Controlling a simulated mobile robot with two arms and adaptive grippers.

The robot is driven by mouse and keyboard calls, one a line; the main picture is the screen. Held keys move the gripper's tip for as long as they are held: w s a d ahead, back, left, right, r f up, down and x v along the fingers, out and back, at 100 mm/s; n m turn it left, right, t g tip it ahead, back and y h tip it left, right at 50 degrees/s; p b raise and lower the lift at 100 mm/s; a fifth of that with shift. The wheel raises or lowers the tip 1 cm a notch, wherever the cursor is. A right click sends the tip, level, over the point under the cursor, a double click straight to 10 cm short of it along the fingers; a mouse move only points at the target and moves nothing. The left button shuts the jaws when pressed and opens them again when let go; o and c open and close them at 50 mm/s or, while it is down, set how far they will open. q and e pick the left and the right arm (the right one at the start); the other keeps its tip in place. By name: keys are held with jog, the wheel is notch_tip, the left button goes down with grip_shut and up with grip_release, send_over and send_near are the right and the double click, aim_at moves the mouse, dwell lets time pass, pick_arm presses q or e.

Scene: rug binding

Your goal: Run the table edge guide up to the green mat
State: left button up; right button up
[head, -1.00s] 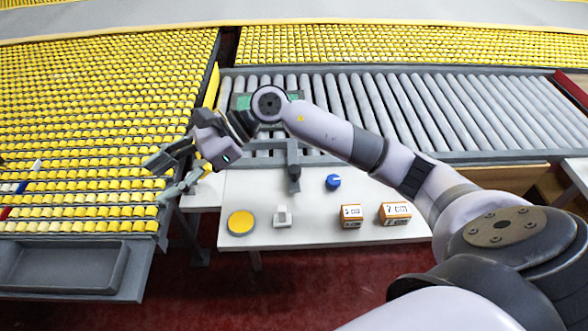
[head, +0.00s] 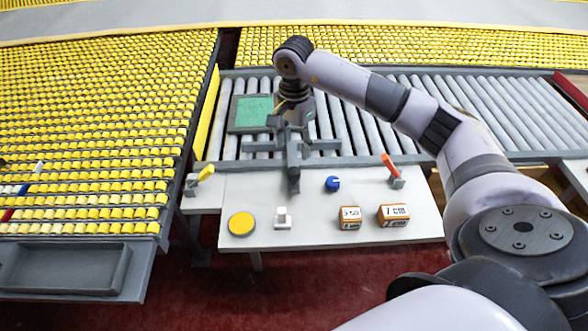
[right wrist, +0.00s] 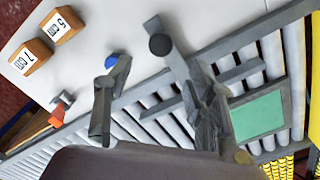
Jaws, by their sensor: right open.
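The green mat (head: 252,111) lies in a dark frame on the grey rollers, left of my right gripper; it also shows in the right wrist view (right wrist: 258,115). The edge guide (head: 293,171) is a grey bar with a crosspiece, reaching from the white table over the near rollers. Its crosspiece stands apart from the mat, on the near side. My right gripper (head: 288,124) is open above the guide, its fingertips partly hidden. In the right wrist view my fingers (right wrist: 160,100) are spread, and one overlaps the guide's bar (right wrist: 177,62). My left gripper is out of view.
A yellow lever (head: 206,173) stands left, a red-orange lever (head: 390,165) right. Yellow rollers (head: 100,120) fill the left.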

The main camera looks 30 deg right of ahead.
aim_at(294, 170)
notch_tip(294, 170, down, 11)
jog(key=shift+a+r+p, duration=0.1)
jog(key=shift+p, duration=0.8)
jog(key=shift+c, duration=0.5)
grip_shut()
